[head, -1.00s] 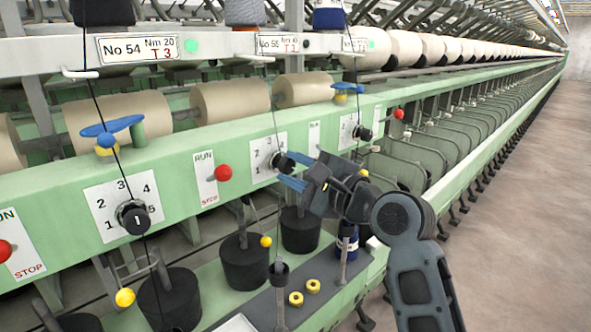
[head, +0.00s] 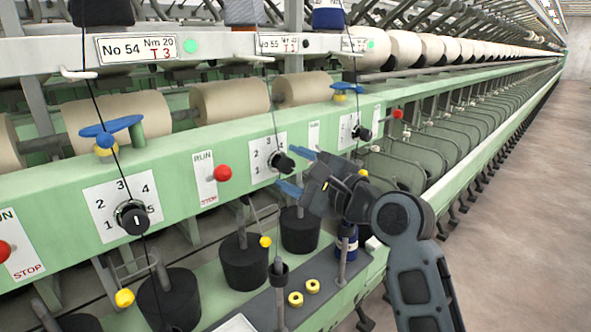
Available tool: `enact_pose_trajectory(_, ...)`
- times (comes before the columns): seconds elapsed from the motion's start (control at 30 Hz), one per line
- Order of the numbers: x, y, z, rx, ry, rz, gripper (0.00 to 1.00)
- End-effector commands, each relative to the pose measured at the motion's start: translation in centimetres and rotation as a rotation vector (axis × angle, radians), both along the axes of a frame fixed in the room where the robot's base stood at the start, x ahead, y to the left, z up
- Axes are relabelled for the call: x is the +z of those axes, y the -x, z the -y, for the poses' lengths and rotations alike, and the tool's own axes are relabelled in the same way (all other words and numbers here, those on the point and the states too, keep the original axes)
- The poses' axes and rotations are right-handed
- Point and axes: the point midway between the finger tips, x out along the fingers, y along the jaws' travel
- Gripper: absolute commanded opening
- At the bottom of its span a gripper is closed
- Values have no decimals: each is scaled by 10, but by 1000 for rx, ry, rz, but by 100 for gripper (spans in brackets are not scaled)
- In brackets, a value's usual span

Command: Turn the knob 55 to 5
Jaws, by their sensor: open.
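Knob 55 (head: 284,163) is a black dial on a white number plate (head: 261,153), below the partly hidden No 55 label (head: 275,45). The 1, 2 and 3 show on its left; its right side is hidden by the knob and a thread. Its pointer is too small to read. My gripper (head: 294,172) has blue fingertips spread apart, one above right of the knob and one below it. It is open and holds nothing. Whether a fingertip touches the knob I cannot tell.
Knob 54 (head: 132,217) sits at the left with its mark near vertical. A red button (head: 222,173) stands between the two knobs. Another knob (head: 361,132) and red button (head: 397,114) lie to the right. Dark threads hang before the plates. Black bobbins (head: 300,230) stand below.

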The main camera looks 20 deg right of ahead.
Motion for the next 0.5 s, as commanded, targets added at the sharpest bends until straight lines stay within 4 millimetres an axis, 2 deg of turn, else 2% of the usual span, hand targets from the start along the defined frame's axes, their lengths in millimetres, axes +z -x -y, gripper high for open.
enact_pose_trajectory(0.17,-1,10,4,-1,0,0,60)
enact_pose_trajectory(0.5,-2,60,20,-2,1,0,60)
